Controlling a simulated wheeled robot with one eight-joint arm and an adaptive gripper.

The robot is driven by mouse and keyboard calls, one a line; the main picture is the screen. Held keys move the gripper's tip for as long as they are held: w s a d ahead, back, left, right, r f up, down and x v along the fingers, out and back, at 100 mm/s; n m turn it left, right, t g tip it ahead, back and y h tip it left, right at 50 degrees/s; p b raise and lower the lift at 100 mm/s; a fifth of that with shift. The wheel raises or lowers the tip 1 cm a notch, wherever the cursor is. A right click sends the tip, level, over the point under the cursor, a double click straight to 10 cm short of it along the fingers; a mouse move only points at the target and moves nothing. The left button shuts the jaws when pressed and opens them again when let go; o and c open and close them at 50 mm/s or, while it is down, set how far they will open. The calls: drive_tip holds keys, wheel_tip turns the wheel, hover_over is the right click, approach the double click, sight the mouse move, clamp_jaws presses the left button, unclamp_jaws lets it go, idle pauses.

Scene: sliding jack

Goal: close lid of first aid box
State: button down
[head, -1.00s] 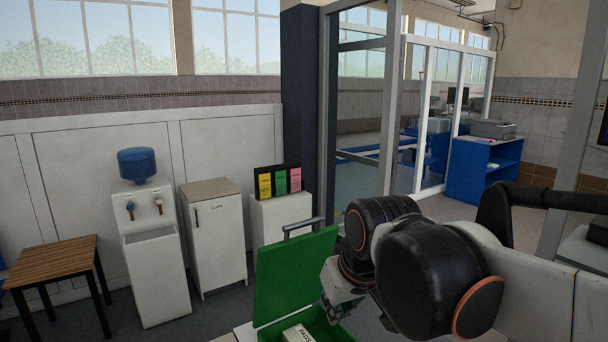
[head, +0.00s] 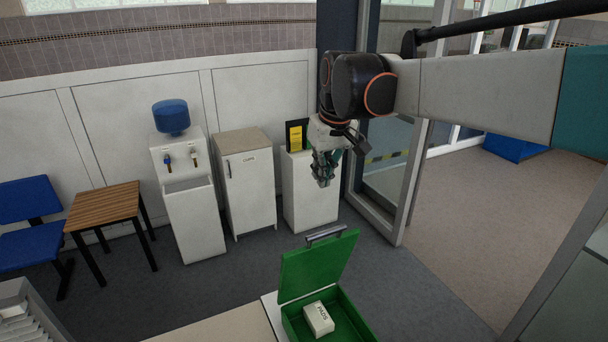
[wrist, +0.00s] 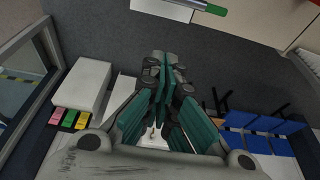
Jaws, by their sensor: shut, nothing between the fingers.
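The green first aid box (head: 357,319) sits open at the bottom of the head view, cut off by its lower edge. Its lid (head: 312,268) stands raised and tilted, with a grey handle (head: 325,234) along the top edge. A white pack marked PADS (head: 319,318) lies inside. My gripper (head: 323,183) is shut and empty. It hangs in the air above the lid in the picture, apart from it, fingers pointing down. In the wrist view the shut fingers (wrist: 163,66) are central, and a green edge of the lid (wrist: 213,9) shows at the top.
A pale worktop (head: 222,330) carries the box. Beyond it stand a water dispenser (head: 187,215), a small white cabinet (head: 248,190), a white stand (head: 308,207) and a wooden table (head: 106,204). A glass door frame (head: 407,190) is at right. Grey floor between is clear.

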wheel_tip(320, 180, down, 12)
drive_tip(key=p, duration=0.1)
drive_tip(key=shift+s+d+r+p, duration=0.15)
drive_tip(key=shift+s+r+p, duration=0.05)
drive_tip(key=shift+s+p, duration=0.15)
drive_tip(key=shift+s, duration=0.1)
idle(0.3)
